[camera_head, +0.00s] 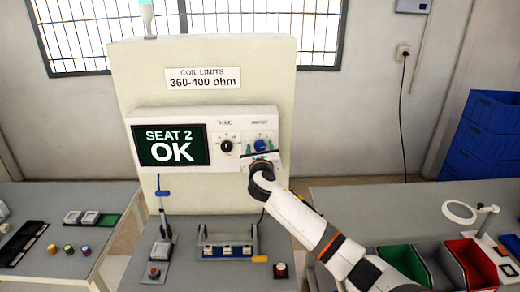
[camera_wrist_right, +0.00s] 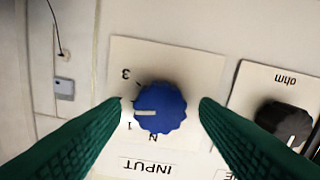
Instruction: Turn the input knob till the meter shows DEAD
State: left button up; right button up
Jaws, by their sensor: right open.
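The blue input knob (camera_head: 260,145) sits on the right of the white meter panel (camera_head: 205,118). It also shows in the right wrist view (camera_wrist_right: 160,108), where its white pointer line points left, and the plate's lettering is upside down. My right gripper (camera_head: 261,150) is open, with its green fingers on either side of the knob; a small gap shows at the right finger, and I cannot tell whether the left finger touches. The meter screen (camera_head: 171,145) reads "SEAT 2 OK". My left gripper is not in view.
A black knob (camera_head: 226,146) is beside the blue one and shows in the right wrist view (camera_wrist_right: 284,120). A probe (camera_head: 163,215) hangs left of a fixture (camera_head: 228,240) on the bench. Green (camera_head: 405,262) and red (camera_head: 472,265) bins stand at right.

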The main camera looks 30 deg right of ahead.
jog(key=shift+c, duration=0.4)
jog(key=c, duration=0.9)
jog(key=shift+m, duration=0.3)
jog(key=m, duration=0.2)
jog(key=shift+m, duration=0.3)
jog(key=shift+d+m, duration=0.1)
jog(key=shift+m, duration=2.1)
